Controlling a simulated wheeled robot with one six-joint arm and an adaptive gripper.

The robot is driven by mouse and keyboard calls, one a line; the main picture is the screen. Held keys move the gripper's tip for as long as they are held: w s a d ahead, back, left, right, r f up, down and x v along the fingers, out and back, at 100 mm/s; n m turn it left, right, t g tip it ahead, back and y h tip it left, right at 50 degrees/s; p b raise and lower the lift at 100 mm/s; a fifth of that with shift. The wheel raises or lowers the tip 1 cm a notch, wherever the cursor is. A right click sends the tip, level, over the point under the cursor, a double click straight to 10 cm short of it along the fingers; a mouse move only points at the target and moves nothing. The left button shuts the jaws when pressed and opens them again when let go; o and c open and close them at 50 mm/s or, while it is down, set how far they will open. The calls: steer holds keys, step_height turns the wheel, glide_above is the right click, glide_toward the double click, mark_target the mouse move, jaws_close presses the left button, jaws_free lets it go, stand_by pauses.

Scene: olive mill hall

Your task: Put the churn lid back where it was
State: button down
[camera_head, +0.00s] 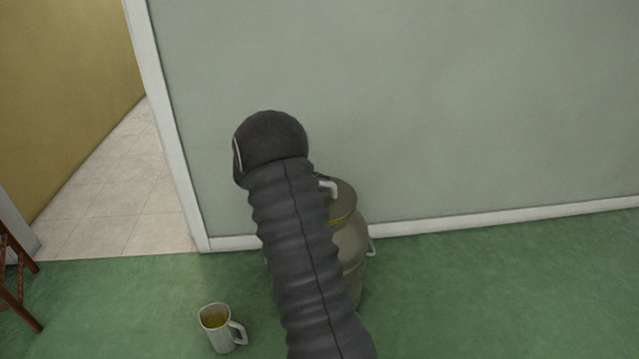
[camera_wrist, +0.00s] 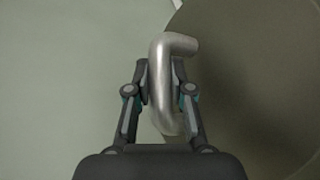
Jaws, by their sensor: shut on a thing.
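In the wrist view my gripper (camera_wrist: 160,80) is shut on the bent silver handle (camera_wrist: 178,46) of the churn lid (camera_wrist: 245,85), a dark round plate filling the right side. In the head view the lid (camera_head: 344,198) is at the top of the grey-brown metal churn (camera_head: 352,250), which stands on the floor by the wall. A thin yellow strip shows below the lid's edge. I cannot tell whether the lid rests on the mouth or is slightly above it. My arm hides the churn's left part, and my gripper is hidden in this view.
A pale jug (camera_head: 222,333) with yellowish liquid stands on the green floor (camera_head: 490,290) left of the churn. A red-brown wooden stool or chair (camera_head: 14,275) is at the left edge. A doorway (camera_head: 115,195) opens at the left. The floor right of the churn is clear.

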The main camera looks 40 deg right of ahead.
steer(key=shift+f+b, duration=0.45)
steer(key=shift+f, duration=0.05)
steer(key=c, duration=0.9)
jaws_free()
steer(key=shift+c, duration=0.2)
steer(key=shift+a, duration=0.1)
